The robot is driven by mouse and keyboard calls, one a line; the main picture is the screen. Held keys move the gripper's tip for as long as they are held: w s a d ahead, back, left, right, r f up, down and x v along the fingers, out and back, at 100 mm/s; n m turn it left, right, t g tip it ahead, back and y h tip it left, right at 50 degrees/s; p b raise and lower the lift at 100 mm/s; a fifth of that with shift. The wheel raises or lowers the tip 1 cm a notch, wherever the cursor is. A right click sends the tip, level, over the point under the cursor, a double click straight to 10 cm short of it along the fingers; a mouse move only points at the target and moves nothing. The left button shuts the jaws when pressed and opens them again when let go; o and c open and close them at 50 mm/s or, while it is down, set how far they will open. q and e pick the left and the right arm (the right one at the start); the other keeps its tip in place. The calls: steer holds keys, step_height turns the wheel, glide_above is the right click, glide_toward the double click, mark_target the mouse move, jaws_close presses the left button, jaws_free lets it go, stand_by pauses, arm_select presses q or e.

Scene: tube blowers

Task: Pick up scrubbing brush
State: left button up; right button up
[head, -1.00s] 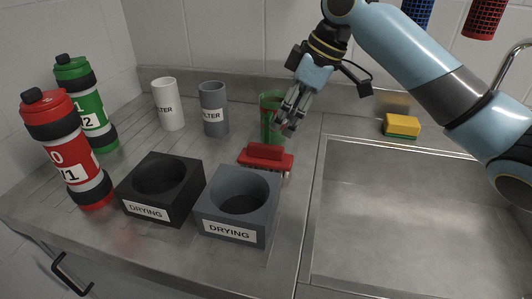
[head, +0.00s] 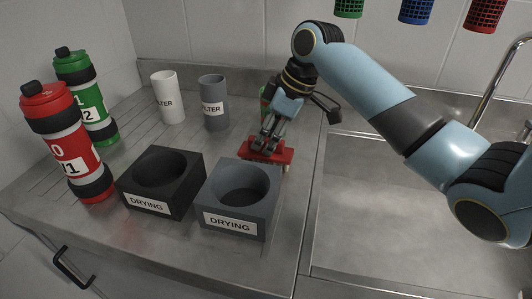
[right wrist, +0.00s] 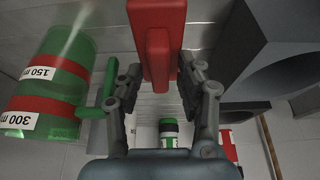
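The red scrubbing brush (head: 284,155) lies on the steel counter behind the grey drying block. My right gripper (head: 268,141) is just over it, fingers pointing down. In the right wrist view the brush's raised red handle (right wrist: 157,55) lies between the fingertips of my right gripper (right wrist: 160,72). The fingers are apart, one on each side, with a visible gap to the handle. My left gripper is in neither current view.
A green measuring cup (right wrist: 62,75) stands close beside the right gripper. The black drying block (head: 160,203) and grey drying block (head: 240,225) stand in front. Two filter tubes (head: 168,97) (head: 212,100) and two bottles (head: 65,140) (head: 85,95) stand left. The sink (head: 400,235) is right.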

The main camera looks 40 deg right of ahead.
jaws_close()
steer(key=shift+r, duration=0.15)
steer(key=shift+r, duration=0.25)
steer(key=r, duration=0.3)
steer(key=shift+d+r, duration=0.2)
steer(key=shift+r, duration=0.15)
steer(key=s+d+r, duration=0.6)
steer(key=s+d, duration=0.1)
steer(key=d, duration=0.1)
steer(key=shift+s+d+r, duration=0.15)
steer(key=shift+s+r, duration=0.15)
steer(key=shift+s, duration=0.1)
